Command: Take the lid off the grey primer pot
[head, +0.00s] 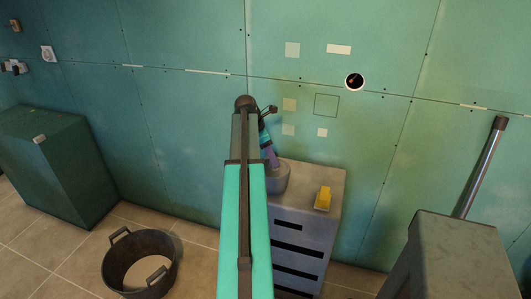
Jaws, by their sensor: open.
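The grey pot (281,181) stands on top of a grey drawer cabinet, near its back left corner and close to the wall. My arm hides its left part, and I cannot make out the lid clearly. My gripper (271,161) shows only in part beside my arm, pointing down just above the pot. It is open, and nothing shows held in it. I cannot tell whether it touches the pot.
A yellow object (323,198) lies on the drawer cabinet (313,224) right of the pot. A black tub (139,264) stands on the tiled floor. A green chest (55,165) is at left. A metal tube (481,167) leans behind a grey block (450,257) at right.

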